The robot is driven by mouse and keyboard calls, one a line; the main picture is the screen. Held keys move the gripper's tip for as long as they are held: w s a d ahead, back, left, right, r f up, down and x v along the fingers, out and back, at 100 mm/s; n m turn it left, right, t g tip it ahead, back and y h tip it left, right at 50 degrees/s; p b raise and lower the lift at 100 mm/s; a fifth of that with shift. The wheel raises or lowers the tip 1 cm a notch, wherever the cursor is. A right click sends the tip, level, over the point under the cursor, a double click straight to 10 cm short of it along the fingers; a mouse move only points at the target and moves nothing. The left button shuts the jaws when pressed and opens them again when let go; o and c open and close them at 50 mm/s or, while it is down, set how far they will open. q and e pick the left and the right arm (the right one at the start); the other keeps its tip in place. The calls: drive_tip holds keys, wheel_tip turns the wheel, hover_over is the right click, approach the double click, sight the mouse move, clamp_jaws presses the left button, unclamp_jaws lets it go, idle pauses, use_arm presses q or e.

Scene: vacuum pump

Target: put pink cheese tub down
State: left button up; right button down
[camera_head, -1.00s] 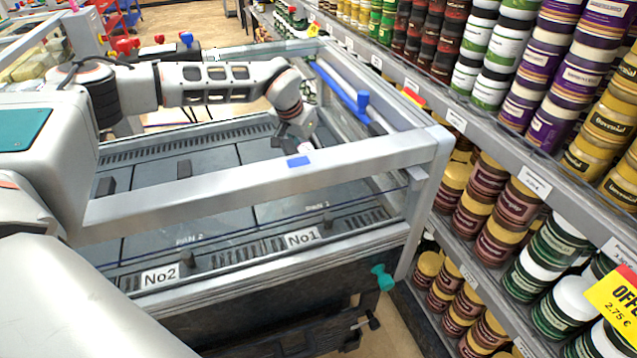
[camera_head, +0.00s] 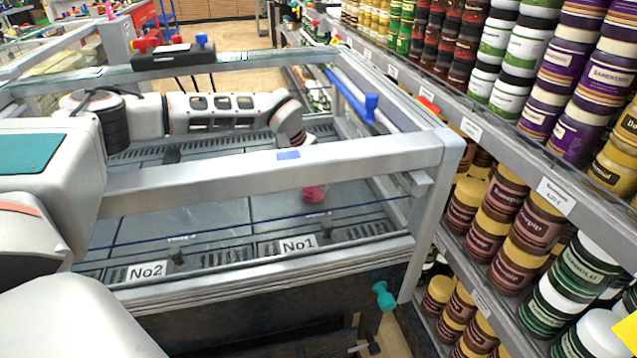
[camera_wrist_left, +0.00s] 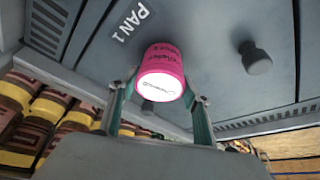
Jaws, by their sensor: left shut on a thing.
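The pink cheese tub (camera_wrist_left: 163,68) shows in the left wrist view, with a white lid carrying small writing. My left gripper (camera_wrist_left: 160,95) has its two teal fingers on either side of the tub and is shut on it. In the head view the tub (camera_head: 314,193) is a small pink shape behind the front glass, over the No1 side of the case. My left arm reaches over the case from the left, and the frame rail hides most of the gripper. Whether the tub touches the pan surface I cannot tell. My right gripper is not in view.
The metal frame rail (camera_head: 270,165) and glass enclose the case. Dark knobs stand on the pan covers, one knob (camera_wrist_left: 255,57) beside the tub. A blue-handled bar (camera_head: 352,100) lies along the right side. Shelves of jars (camera_head: 520,225) stand close on the right.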

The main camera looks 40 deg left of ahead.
use_arm(q)
drive_tip(key=shift+r, duration=0.25)
drive_tip(key=shift+a, duration=0.1)
drive_tip(key=shift+f, duration=0.15)
drive_tip(key=o, duration=1.2)
drive_tip(key=shift+f, duration=0.1)
drive_tip(key=shift+o, duration=0.6)
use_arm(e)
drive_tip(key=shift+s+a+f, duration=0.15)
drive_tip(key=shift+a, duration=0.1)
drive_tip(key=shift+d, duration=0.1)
